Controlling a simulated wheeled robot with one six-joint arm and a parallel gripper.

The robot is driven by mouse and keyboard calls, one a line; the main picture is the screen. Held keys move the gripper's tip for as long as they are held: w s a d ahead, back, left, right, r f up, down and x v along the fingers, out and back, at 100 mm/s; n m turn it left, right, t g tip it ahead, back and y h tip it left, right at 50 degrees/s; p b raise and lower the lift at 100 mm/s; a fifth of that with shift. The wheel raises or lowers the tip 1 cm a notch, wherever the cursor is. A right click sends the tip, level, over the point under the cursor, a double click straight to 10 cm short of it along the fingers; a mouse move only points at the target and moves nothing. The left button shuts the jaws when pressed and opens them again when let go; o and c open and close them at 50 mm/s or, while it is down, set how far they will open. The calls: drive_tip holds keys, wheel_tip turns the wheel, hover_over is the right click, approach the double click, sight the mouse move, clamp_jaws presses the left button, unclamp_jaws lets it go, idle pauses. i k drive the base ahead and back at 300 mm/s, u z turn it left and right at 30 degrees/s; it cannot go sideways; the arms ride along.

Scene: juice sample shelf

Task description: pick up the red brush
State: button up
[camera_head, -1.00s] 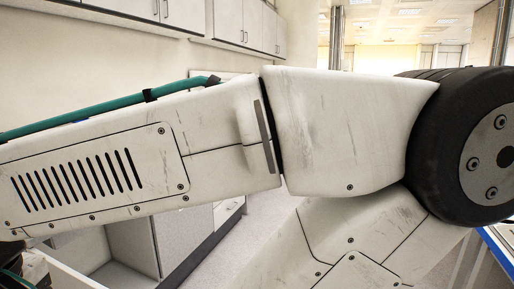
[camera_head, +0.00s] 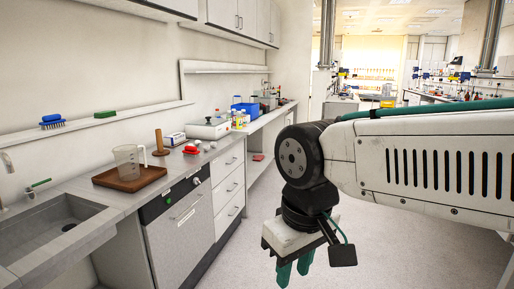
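A small red object with a pale part, which looks like the red brush (camera_head: 191,149), lies on the grey counter (camera_head: 205,157), right of a wooden-handled tool. It is too small to make out its bristles. Another small red item (camera_head: 258,157) sits lower down, in the open bay beyond the drawers; I cannot tell what it is. My gripper (camera_head: 295,268) hangs fingers down over the floor, right of the counter and well apart from both red things. Its two teal fingers stand apart with nothing seen between them.
A wall shelf holds a blue brush (camera_head: 52,122) and a green brush (camera_head: 104,113). A wooden tray (camera_head: 112,182) with a clear beaker (camera_head: 129,160) stands beside the sink (camera_head: 62,228). A white device (camera_head: 208,129) and a blue crate (camera_head: 246,108) are farther back. The floor is clear.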

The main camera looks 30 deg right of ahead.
sight(191, 152)
drive_tip(key=z, duration=0.25)
drive_tip(key=i, duration=1)
drive_tip(key=u, duration=0.05)
drive_tip(key=k, duration=0.25)
drive_tip(key=z, duration=0.5)
drive_tip(key=i, duration=2)
drive_tip(key=u, duration=0.2)
